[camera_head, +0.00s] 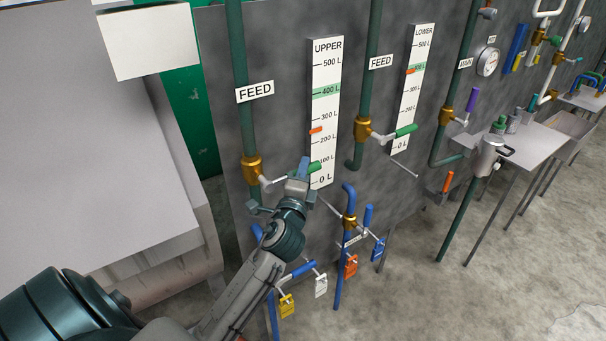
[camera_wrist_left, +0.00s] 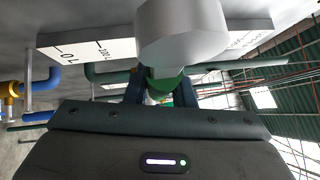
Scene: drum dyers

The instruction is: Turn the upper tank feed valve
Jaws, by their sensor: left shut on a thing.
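The upper tank feed valve has a brass body (camera_head: 252,168) on the green FEED pipe (camera_head: 238,50) beside the UPPER gauge (camera_head: 326,70). Its grey lever points right, toward my left gripper (camera_head: 303,170). In the left wrist view the green grip (camera_wrist_left: 165,83) sits between the two dark fingers. The UPPER gauge's orange marker (camera_head: 316,130) stands between 200 L and 300 L, below the green band at 400 L. My right gripper is not in view.
The lower tank's FEED valve (camera_head: 362,130) and the LOWER gauge (camera_head: 415,60) are to the right. A grey table (camera_head: 520,145) stands farther right. Open floor lies in front.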

